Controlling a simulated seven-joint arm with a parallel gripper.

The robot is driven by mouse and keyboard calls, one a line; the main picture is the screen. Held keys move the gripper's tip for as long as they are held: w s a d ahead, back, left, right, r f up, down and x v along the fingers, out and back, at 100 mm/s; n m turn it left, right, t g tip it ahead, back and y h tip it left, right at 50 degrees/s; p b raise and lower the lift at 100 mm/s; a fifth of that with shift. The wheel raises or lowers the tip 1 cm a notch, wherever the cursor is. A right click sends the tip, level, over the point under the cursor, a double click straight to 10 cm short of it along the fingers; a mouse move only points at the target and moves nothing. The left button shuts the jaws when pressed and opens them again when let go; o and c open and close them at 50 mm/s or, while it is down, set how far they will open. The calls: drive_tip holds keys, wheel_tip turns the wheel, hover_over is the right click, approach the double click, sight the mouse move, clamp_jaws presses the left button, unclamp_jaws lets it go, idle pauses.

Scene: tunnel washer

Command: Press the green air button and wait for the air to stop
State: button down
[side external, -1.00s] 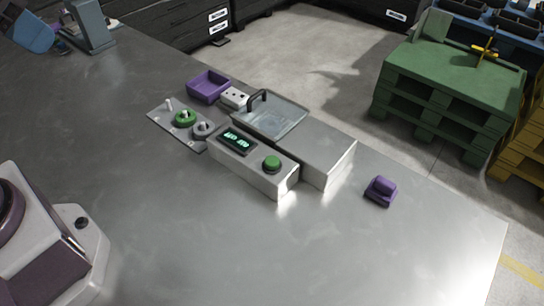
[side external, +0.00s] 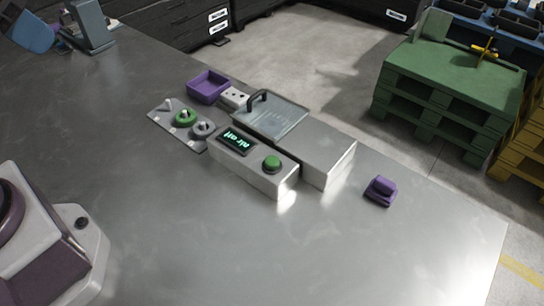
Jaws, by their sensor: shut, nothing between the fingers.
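The green air button (side external: 272,163) stands on the right end of the top of a light grey control box (side external: 266,180) in the middle of the bench. Nothing touches or covers it. A dark display (side external: 237,140) with lit green letters is set in the same box to its left; its small, turned lettering is hard to read for sure. Behind the box is a washer unit with a clear lid (side external: 270,117) and black handle, which looks closed.
A purple tray (side external: 209,86) and a plate with pegs, a green ring (side external: 186,117) and a grey ring (side external: 203,129) lie to the left. A purple block (side external: 380,190) sits right. The bench (side external: 250,250) in front is clear. Green pallets (side external: 440,110) stand beyond.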

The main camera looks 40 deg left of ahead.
drive_tip(key=n+t+h, duration=0.3)
drive_tip(key=n+h, duration=0.1)
drive_tip(key=n, duration=1.8)
hover_over(272, 163)
wheel_tip(272, 163, down, 17)
drive_tip(key=shift+w, duration=0.1)
drive_tip(key=shift+f, duration=4.35)
